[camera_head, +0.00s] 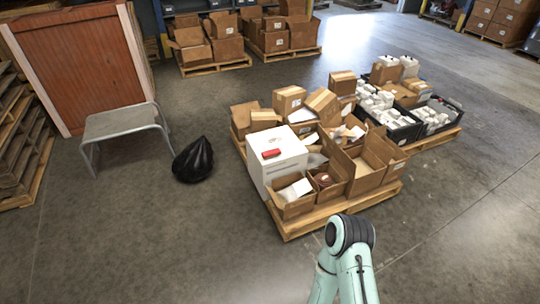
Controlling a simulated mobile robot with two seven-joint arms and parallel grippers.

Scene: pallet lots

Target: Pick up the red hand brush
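A small red item (271,153), which looks like the red hand brush, lies on top of a tall white box (284,172). The white box stands at the left front of a wooden pallet (300,225) loaded with cardboard boxes. The item is too small to make out bristles or handle. Neither of my grippers shows in the head view. Only a mint-coloured link of my arm with a dark joint shows at the bottom, in front of the pallet and apart from the red item.
Open cardboard boxes (366,172) crowd the pallet; black crates (404,133) of white goods stand behind right. A black bag (193,160) and a grey metal table (121,124) stand left, before a large reddish-brown crate (79,66). The floor at front left and right is clear.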

